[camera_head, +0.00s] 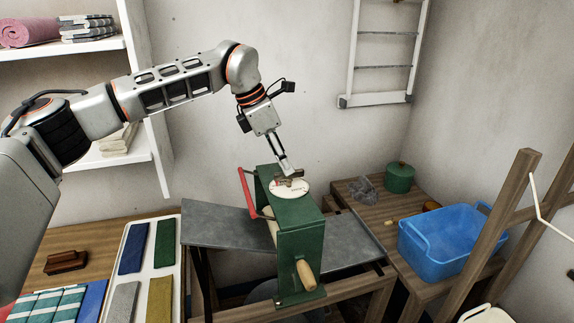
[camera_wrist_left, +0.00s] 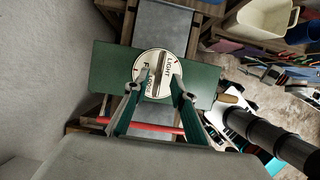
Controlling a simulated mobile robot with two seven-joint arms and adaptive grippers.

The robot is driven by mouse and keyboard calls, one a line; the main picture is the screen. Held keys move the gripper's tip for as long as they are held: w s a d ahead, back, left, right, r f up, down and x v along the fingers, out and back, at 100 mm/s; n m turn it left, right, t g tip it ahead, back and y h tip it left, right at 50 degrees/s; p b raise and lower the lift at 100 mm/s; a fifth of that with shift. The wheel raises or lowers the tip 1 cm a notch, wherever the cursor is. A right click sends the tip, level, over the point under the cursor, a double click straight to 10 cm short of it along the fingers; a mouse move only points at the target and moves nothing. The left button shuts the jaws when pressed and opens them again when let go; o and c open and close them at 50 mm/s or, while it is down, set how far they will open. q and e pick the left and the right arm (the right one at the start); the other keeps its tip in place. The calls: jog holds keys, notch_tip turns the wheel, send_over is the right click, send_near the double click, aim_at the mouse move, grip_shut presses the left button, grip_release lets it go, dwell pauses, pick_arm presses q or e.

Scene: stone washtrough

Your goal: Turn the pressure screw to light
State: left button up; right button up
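The pressure screw shows as a short brown bar (camera_head: 297,179) above a round white dial (camera_head: 297,190) on top of the green mangle (camera_head: 302,243). In the left wrist view the bar (camera_wrist_left: 159,72) crosses the dial (camera_wrist_left: 154,95) nearly upright in the picture; "LIGHT" is printed right of it and another word, partly hidden, left of it. My left gripper (camera_head: 287,171) points down at the screw. In the wrist view its fingers (camera_wrist_left: 162,78) are apart, one on each side of the bar, with gaps showing; contact cannot be told. My right gripper is not in view.
A red handle (camera_head: 247,193) is on the mangle's left side and a wooden grip (camera_head: 306,275) on its front. A blue tub (camera_head: 450,243) and green pot (camera_head: 399,177) stand to the right. Folded cloths lie on a white tray (camera_head: 146,259) to the left.

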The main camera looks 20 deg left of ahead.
pick_arm(q)
jog(key=shift+x, duration=1.2)
jog(key=shift+w, duration=0.1)
grip_shut()
